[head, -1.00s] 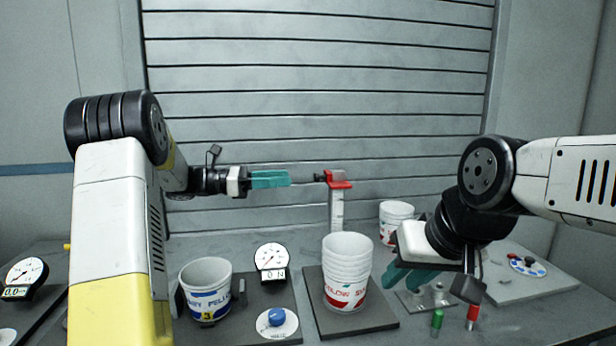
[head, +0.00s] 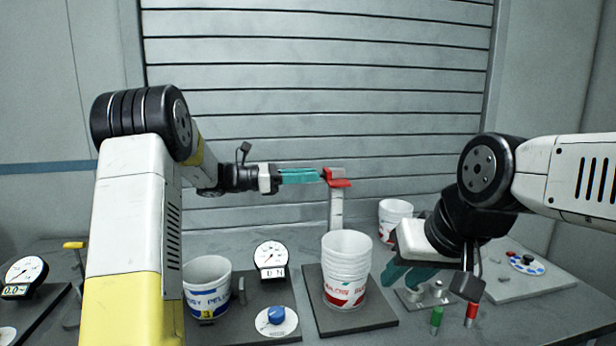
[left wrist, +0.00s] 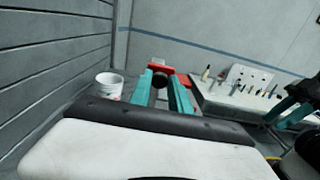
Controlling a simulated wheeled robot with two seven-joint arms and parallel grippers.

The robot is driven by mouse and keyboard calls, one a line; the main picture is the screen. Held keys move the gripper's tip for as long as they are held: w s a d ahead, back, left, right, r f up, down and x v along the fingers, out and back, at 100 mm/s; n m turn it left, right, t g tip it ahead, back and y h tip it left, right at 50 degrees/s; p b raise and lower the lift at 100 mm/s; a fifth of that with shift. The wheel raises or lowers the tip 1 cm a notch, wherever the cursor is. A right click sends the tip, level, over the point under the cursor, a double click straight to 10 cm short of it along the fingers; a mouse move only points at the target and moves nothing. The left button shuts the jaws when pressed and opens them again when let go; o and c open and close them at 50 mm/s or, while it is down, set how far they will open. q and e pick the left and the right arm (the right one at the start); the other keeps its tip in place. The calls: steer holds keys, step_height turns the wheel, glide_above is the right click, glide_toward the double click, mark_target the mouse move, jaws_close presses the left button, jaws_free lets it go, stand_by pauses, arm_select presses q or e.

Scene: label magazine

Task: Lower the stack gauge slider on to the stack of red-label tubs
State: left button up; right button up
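The stack gauge has a red slider (head: 337,178) near the top of a pale upright post (head: 336,208), behind the stack of red-label tubs (head: 346,270). The slider sits well above the top tub rim. My left gripper (head: 319,176) is level with the slider, its teal fingers pointing right and reaching its left side. In the left wrist view the fingers (left wrist: 165,88) are apart, with the slider's black knob (left wrist: 159,80) between or just beyond them; contact is unclear. My right gripper (head: 405,277) is open and empty, right of the stack.
A blue-label tub (head: 207,288) stands left, near a dial gauge (head: 270,257) and a blue knob (head: 277,316). Another red-label tub (head: 395,215) stands behind right. A green (head: 437,318) and a red (head: 471,313) cylinder stand at front right.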

arm_select(q)
jaws_close()
step_height(320, 180, down, 13)
steer(key=o, duration=0.6)
jaws_free()
steer(key=shift+a, duration=0.1)
steer(key=a, duration=0.2)
steer(key=s+a, duration=0.1)
steer(key=a, duration=0.4)
steer(key=shift+s+a, duration=0.25)
